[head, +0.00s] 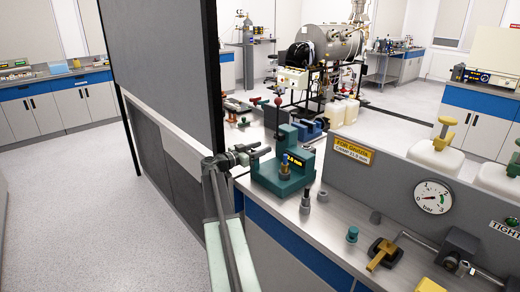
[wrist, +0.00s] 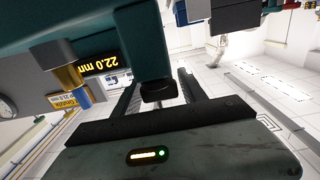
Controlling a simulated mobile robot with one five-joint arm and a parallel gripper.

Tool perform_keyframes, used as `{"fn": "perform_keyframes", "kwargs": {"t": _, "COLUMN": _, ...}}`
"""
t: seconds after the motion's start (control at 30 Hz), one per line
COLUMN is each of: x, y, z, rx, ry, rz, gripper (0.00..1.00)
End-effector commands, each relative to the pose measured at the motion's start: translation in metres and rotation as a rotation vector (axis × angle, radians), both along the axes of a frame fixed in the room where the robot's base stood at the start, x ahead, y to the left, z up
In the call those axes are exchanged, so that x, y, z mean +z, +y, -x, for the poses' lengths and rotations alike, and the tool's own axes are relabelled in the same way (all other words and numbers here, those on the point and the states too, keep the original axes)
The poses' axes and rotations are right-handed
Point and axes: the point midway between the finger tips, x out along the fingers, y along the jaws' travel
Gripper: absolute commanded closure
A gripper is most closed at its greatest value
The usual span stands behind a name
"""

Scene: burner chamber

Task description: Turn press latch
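The teal press (head: 284,178) stands on the bench in the head view, with a lit yellow display. In the wrist view its teal body (wrist: 155,45) fills the upper left, and the display (wrist: 100,64) reads 22.0 mm, upside down. A dark block (wrist: 158,92), perhaps the latch, sits at the end of a teal part. My gripper (head: 258,151) is at the press's left side. In the wrist view my gripper (wrist: 158,88) is open, one finger on each side of the dark block. Whether either finger touches it is unclear.
A grey panel with a gauge (head: 433,196) stands right of the press. A yellow handle (head: 382,253) and small grey posts are on the bench in front. A tall dark partition (head: 165,70) rises close left of my arm. Open floor (head: 70,190) lies beyond it.

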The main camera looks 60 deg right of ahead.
Motion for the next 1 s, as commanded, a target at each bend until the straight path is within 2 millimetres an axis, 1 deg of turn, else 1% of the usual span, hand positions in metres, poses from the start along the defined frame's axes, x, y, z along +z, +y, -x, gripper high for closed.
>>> {"fn": "perform_keyframes", "kwargs": {"t": 0.27, "x": 0.000, "y": 0.000, "z": -0.001, "rx": 0.002, "ry": 0.000, "rz": 0.000, "gripper": 0.42}}
{"fn": "perform_keyframes", "kwargs": {"t": 0.37, "x": 0.000, "y": 0.005, "z": -0.002, "rx": 0.003, "ry": 0.000, "rz": 0.000, "gripper": 0.42}}
{"fn": "perform_keyframes", "kwargs": {"t": 0.47, "x": 0.000, "y": 0.020, "z": -0.007, "rx": 0.005, "ry": 0.000, "rz": 0.000, "gripper": 0.42}}
{"fn": "perform_keyframes", "kwargs": {"t": 0.6, "x": 0.000, "y": 0.048, "z": -0.016, "rx": 0.005, "ry": 0.000, "rz": 0.000, "gripper": 0.42}}
{"fn": "perform_keyframes", "kwargs": {"t": 0.7, "x": 0.000, "y": 0.063, "z": -0.022, "rx": 0.004, "ry": 0.000, "rz": 0.000, "gripper": 0.42}}
{"fn": "perform_keyframes", "kwargs": {"t": 0.83, "x": 0.000, "y": 0.073, "z": -0.025, "rx": 0.002, "ry": 0.000, "rz": 0.000, "gripper": 0.42}}
{"fn": "perform_keyframes", "kwargs": {"t": 1.0, "x": 0.000, "y": 0.074, "z": -0.026, "rx": 0.001, "ry": 0.000, "rz": 0.000, "gripper": 0.42}}
